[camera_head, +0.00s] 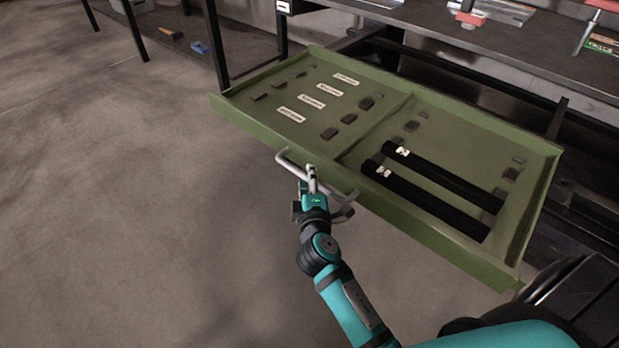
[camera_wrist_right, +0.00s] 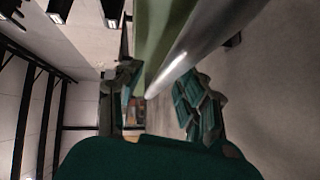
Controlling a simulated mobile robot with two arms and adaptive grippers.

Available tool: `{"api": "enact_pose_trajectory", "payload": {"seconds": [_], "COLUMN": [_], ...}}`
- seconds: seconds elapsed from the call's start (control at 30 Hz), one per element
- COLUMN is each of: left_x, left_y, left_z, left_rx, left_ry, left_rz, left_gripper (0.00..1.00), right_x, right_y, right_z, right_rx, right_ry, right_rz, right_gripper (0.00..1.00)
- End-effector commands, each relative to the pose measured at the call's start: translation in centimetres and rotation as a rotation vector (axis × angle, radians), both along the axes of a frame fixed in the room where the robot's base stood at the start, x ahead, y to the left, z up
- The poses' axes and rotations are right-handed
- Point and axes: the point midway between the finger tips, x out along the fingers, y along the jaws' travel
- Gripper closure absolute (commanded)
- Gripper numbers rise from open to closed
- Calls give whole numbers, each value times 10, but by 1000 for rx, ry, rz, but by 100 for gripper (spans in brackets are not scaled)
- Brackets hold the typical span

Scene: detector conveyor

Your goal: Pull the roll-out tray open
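The roll-out tray (camera_head: 395,108) is a green, shallow drawer that stands well out from under the bench. It has a divider across it. A grey metal bar handle (camera_head: 335,189) sits on its front wall. My right gripper (camera_head: 311,178) is at the middle of this handle. In the right wrist view the silver handle bar (camera_wrist_right: 195,52) runs between the two fingers of the gripper (camera_wrist_right: 160,95). The fingers stand apart, with a gap beside the bar; contact is hard to judge. My left gripper is not in view.
The tray holds two black bars (camera_head: 430,205), several white labels (camera_head: 316,102) and small dark blocks. A dark bench (camera_head: 490,45) with tools stands behind it. A blue-handled tool (camera_head: 200,47) lies on a low shelf at the upper left. The floor (camera_head: 120,200) at left is clear.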

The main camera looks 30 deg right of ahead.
Motion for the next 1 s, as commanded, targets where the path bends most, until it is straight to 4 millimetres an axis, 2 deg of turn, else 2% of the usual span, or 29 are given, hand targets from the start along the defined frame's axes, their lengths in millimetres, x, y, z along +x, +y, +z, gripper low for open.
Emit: {"api": "enact_pose_trajectory", "payload": {"seconds": [0.2,0.4,1.0], "left_x": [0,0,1], "left_y": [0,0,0], "left_z": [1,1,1], "left_rx": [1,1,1], "left_ry": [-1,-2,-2], "left_rz": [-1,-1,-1], "left_gripper": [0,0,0], "right_x": [-34,-58,-63], "right_y": [14,24,26], "right_z": [4,8,10], "right_rx": [3,2,1], "right_ry": [3,1,-1], "right_rz": [0,1,1], "right_gripper": [62,62,62]}}
